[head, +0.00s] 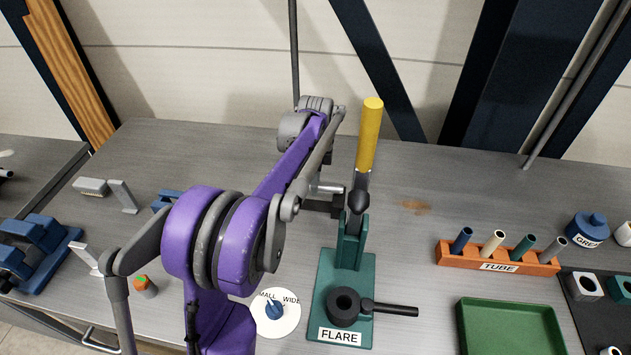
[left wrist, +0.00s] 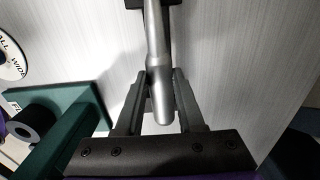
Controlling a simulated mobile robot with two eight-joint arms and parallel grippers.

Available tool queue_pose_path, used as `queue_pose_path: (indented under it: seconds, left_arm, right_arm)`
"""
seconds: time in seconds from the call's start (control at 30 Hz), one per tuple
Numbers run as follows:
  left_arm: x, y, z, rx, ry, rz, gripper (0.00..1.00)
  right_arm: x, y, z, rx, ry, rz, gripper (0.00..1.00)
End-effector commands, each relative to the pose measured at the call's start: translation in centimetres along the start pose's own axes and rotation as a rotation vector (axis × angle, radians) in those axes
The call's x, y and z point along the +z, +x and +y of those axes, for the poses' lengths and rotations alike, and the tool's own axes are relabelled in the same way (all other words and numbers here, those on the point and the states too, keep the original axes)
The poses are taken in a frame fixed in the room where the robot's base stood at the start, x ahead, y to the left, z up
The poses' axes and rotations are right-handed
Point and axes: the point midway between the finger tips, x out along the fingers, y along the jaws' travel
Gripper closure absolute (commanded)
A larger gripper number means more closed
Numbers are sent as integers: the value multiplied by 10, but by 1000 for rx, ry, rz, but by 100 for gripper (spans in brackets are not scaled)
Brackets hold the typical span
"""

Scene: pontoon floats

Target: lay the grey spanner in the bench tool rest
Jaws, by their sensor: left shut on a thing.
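My left gripper (left wrist: 160,78) is shut on a slim grey metal bar, the grey spanner (left wrist: 157,38), above the bench in the left wrist view. One rounded end of the spanner sticks out between the fingers towards the camera. Its far end runs up to a dark piece at the top edge. In the head view my left gripper (head: 326,205) is beside the green flare tool's post, and the arm hides most of it. A blue piece (head: 162,197) shows partly behind my arm; I cannot tell if it is the bench tool rest. My right gripper is not in view.
The green flare tool (head: 327,282) has a tall yellow-handled lever (head: 369,135). A dial (head: 275,310) is left of it. An orange tube rack (head: 497,258) and green tray (head: 510,325) stand right. A blue clamp (head: 38,250) is far left.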

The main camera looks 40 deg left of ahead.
Motion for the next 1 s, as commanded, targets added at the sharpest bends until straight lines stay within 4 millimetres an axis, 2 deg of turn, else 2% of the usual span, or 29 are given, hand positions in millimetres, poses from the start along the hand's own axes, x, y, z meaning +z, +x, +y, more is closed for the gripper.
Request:
queue_pose_path:
  seconds: [0.67,0.7,0.9,1.0]
  left_arm:
    - [0,14,0,0,0,0,100]
    - [0,15,0,0,0,0,61]
    - [0,14,0,0,0,0,28]
    - [0,14,0,0,0,0,28]
  right_arm:
    - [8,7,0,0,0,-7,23]
    - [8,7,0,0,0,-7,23]
    - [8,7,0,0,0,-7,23]
    - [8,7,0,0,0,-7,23]
